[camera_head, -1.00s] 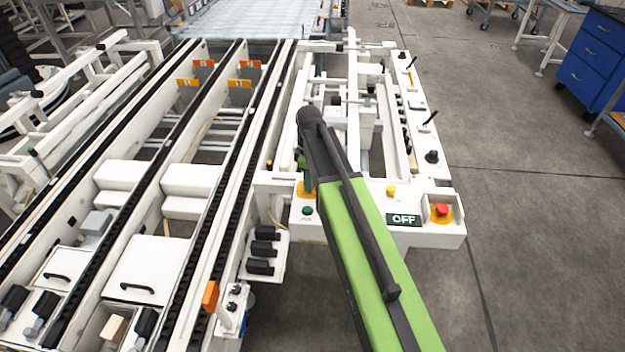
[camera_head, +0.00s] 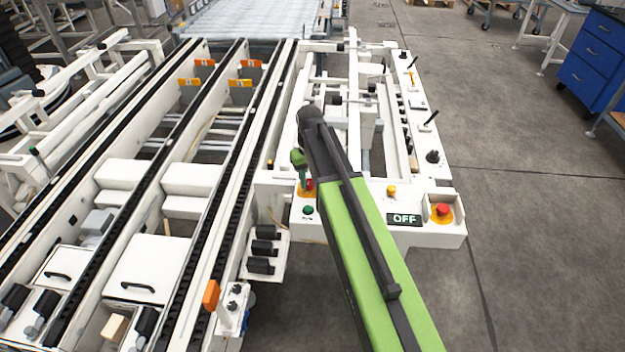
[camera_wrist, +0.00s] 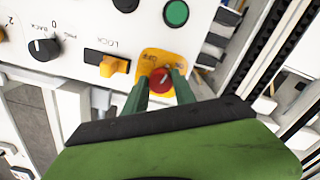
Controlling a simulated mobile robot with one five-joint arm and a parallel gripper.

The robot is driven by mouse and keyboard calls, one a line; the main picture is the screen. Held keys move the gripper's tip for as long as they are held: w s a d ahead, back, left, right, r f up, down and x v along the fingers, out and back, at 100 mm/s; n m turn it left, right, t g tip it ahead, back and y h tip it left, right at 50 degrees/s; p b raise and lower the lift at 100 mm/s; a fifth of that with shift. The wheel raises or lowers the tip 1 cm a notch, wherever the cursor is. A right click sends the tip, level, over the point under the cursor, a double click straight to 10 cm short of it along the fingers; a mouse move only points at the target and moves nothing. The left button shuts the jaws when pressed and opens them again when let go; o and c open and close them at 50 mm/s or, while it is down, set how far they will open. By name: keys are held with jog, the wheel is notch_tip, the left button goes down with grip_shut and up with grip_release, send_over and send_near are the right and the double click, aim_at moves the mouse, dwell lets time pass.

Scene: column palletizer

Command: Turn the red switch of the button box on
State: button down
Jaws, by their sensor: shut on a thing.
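The red switch (camera_wrist: 160,82) sits on a yellow plate (camera_wrist: 150,57) of the white button box (camera_wrist: 60,20). The wrist view shows my gripper (camera_wrist: 161,88) with one green finger on each side of the red knob, shut on it. A white mark shows on the knob's face. In the head view a bit of the red switch (camera_head: 309,185) shows beside my arm, with a green part of my gripper (camera_head: 302,184) at it. The box's display (camera_head: 404,219) reads OFF.
A green button (camera_wrist: 176,13), a yellow switch (camera_wrist: 115,65) and a black knob (camera_wrist: 44,46) are near the red switch. A red emergency button (camera_head: 442,210) is at the box's right end. Conveyor rails (camera_head: 215,200) run on the left. Open floor (camera_head: 530,240) lies right.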

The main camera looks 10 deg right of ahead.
aim_at(309, 182)
jog(key=m, duration=0.5)
jog(key=shift+w+a+m, duration=0.1)
jog(key=shift+w+m, duration=0.05)
jog(key=shift+m, duration=0.25)
dwell(0.4)
jog(key=c, duration=1)
grip_release()
jog(key=shift+c, duration=0.2)
jog(key=shift+r, duration=0.1)
notch_tip(309, 182, up, 17)
jog(key=p, duration=1.7)
jog(key=shift+r, duration=0.15)
